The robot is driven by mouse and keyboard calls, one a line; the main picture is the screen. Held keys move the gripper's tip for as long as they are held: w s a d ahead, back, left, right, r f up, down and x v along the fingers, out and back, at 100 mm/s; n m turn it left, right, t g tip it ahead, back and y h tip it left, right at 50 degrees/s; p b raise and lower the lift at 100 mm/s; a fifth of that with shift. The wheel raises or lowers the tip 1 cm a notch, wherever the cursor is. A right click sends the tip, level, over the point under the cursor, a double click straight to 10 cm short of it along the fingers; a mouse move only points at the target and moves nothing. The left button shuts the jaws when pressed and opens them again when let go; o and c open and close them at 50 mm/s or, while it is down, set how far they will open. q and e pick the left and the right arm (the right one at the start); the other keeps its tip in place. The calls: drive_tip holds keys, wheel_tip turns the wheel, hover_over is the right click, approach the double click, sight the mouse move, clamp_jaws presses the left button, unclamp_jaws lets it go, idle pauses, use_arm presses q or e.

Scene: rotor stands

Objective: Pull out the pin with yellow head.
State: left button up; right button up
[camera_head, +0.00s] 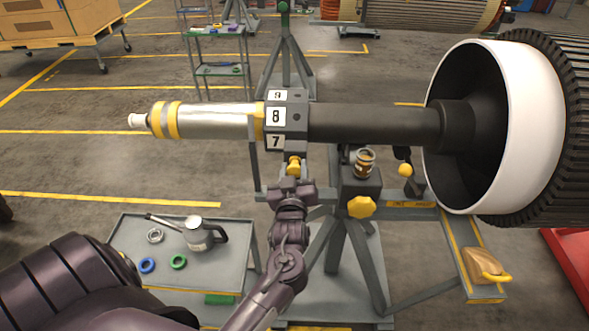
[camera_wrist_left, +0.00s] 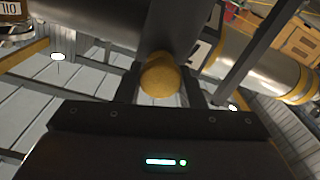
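The yellow pin head (camera_head: 294,163) sits under the dark numbered block (camera_head: 286,120) on the shaft of the rotor, which shows 7, 8 and 9. In the left wrist view the round yellow head (camera_wrist_left: 160,77) is between the two fingers of my left gripper (camera_wrist_left: 161,88). In the head view my left gripper (camera_head: 293,178) points up from below, at the yellow head. The fingers are close on both sides of the head; I cannot tell whether they touch it. The pin's shank is hidden. My right gripper is not in view.
The shaft (camera_head: 375,123) runs right to the white-rimmed rotor (camera_head: 535,125). A stand with a yellow star knob (camera_head: 361,207) and a small yellow ball (camera_head: 405,170) is right of my gripper. A grey cart (camera_head: 130,230) with a jug (camera_head: 198,232) and rings stands lower left.

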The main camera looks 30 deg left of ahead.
sight(294, 173)
use_arm(q)
drive_tip(key=c, duration=0.5)
clamp_jaws()
drive_tip(key=shift+s+d, duration=0.1)
drive_tip(key=shift+s, duration=0.05)
drive_tip(key=shift+p+v, duration=0.65)
drive_tip(key=shift+v, duration=0.5)
drive_tip(key=shift+s+d+f, duration=0.1)
drive_tip(key=shift+s+d, duration=0.1)
drive_tip(key=shift+s, duration=0.1)
drive_tip(key=shift+f, duration=0.15)
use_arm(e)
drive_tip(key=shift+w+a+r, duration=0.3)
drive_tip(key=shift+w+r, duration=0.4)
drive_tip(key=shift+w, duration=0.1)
